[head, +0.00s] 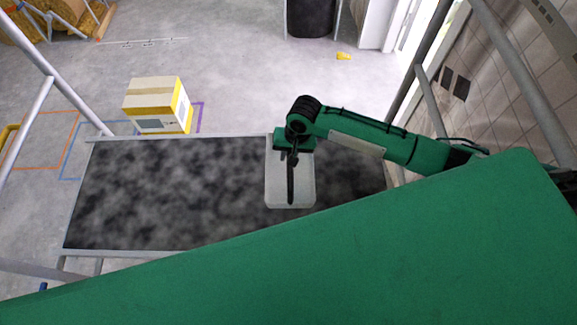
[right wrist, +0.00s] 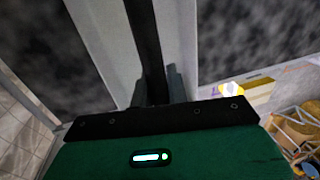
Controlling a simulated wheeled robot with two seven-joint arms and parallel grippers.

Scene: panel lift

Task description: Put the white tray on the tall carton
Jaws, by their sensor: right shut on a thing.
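The white tray (head: 304,190) is a pale rectangle over the right part of the dark table; I cannot tell whether it rests on the table or is held just above it. My right gripper (head: 291,185) is over the tray, shut on it. In the right wrist view the tray (right wrist: 103,42) runs below the black finger of my gripper (right wrist: 158,85), which hides part of it. A carton (head: 153,108), yellow and white with a brown top, stands on the floor beyond the table's far edge, left of the tray. My left gripper is not in view.
The table (head: 160,190) has a dark mottled top with grey rails; its left and middle are bare. Metal posts (head: 62,80) rise at both sides. Coloured floor outlines lie near the carton. A black bin (head: 311,18) and a small yellow thing (head: 343,56) are farther back.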

